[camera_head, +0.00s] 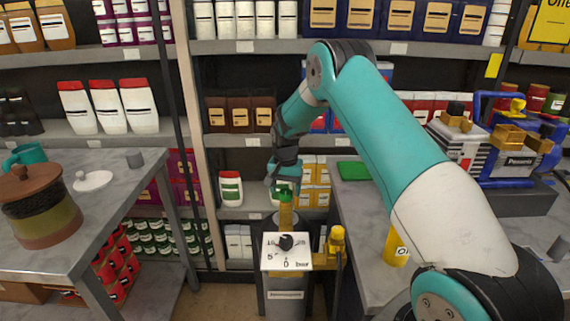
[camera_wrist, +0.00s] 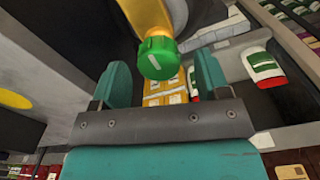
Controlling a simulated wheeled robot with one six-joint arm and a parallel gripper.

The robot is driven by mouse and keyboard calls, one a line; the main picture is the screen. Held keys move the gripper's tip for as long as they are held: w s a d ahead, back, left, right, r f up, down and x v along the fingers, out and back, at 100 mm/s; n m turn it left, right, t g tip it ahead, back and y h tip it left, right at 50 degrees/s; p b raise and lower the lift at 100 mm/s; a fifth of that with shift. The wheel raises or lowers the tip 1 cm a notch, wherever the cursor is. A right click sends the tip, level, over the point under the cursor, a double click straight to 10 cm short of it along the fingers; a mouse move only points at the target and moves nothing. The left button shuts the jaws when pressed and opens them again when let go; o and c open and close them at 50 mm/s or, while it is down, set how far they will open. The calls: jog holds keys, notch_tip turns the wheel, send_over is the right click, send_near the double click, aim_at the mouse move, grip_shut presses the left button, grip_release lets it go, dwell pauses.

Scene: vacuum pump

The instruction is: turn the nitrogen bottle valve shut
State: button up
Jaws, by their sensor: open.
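The nitrogen bottle (camera_head: 285,303) is a grey cylinder standing on the floor between the two tables. A white gauge plate with a black knob (camera_head: 286,242) sits in front of its top. The green valve cap (camera_head: 284,196) tops a yellow fitting on the bottle. In the wrist view the green valve (camera_wrist: 158,58) has a white mark and lies between and beyond my two teal fingertips. My gripper (camera_wrist: 160,78) is open and empty, with a gap on both sides of the valve. In the head view my gripper (camera_head: 284,178) is just above and behind the valve.
A second yellow fitting (camera_head: 336,240) stands right of the gauge. The right grey table (camera_head: 350,205) holds a vacuum pump (camera_head: 500,150) and a yellow bottle (camera_head: 395,247). The left table (camera_head: 110,220) holds a brown-lidded pot (camera_head: 42,215). Stocked shelves (camera_head: 250,47) close off the back.

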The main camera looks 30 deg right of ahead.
aim_at(285, 191)
notch_tip(285, 191, up, 16)
jog(key=b, duration=0.2)
jog(key=shift+f, duration=0.1)
dwell(0.3)
